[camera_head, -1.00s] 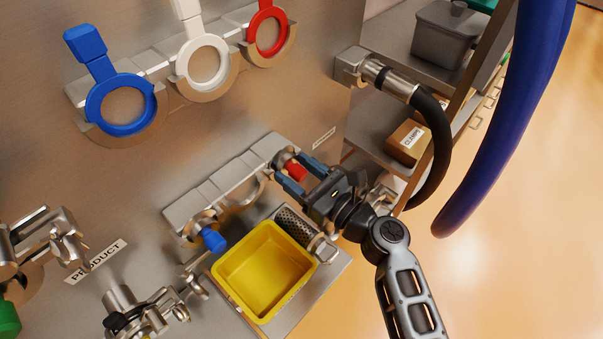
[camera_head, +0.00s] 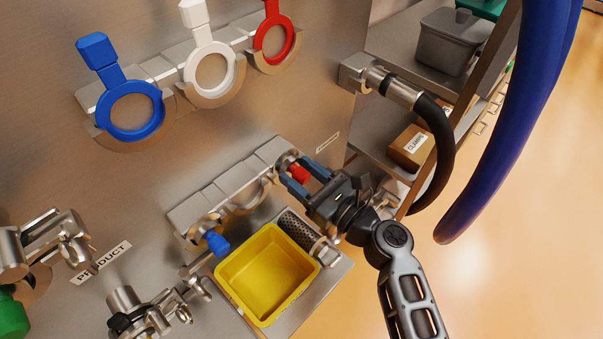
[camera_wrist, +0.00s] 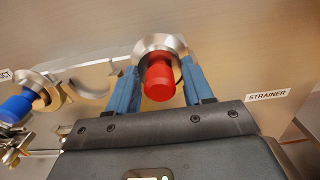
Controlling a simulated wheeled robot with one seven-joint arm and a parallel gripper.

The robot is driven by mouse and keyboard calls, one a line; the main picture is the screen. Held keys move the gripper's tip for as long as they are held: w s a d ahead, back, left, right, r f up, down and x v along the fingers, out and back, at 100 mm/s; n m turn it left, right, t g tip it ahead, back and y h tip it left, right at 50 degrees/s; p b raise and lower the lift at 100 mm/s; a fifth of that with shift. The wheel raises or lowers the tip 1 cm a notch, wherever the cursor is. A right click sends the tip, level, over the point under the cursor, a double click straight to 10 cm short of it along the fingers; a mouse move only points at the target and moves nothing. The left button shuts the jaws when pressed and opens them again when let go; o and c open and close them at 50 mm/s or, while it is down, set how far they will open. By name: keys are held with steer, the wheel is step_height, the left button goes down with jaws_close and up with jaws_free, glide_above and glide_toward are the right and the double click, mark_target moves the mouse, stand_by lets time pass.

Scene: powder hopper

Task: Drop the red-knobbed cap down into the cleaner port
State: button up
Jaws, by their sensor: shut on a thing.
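The red-knobbed cap (camera_head: 299,173) is between the blue fingers of my gripper (camera_head: 302,178), at the right end of the steel holder on the panel. In the wrist view the red knob (camera_wrist: 159,82) points toward the camera, with its round steel flange (camera_wrist: 161,44) behind it. My gripper (camera_wrist: 156,84) is shut on the cap, one finger on each side. Whether the cap still touches its holder is hard to tell. The cleaner port is not clearly identifiable; a pipe stub (camera_head: 122,299) with a clamp stands at the lower left, under the PRODUCT label.
A blue-knobbed cap (camera_head: 216,241) sits at the holder's left end. A yellow bin (camera_head: 265,317) and a mesh strainer (camera_head: 297,230) are on the ledge below. Blue, white and red ring handles hang above. A black hose (camera_head: 440,150) and thick blue hose (camera_head: 500,130) are at right.

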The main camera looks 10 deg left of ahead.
mark_target(301, 171)
steer(key=shift+r+p, duration=1.85)
steer(key=shift+r, duration=0.4)
steer(key=p+v, duration=0.2)
steer(key=v, duration=0.7)
steer(key=shift+r, duration=0.1)
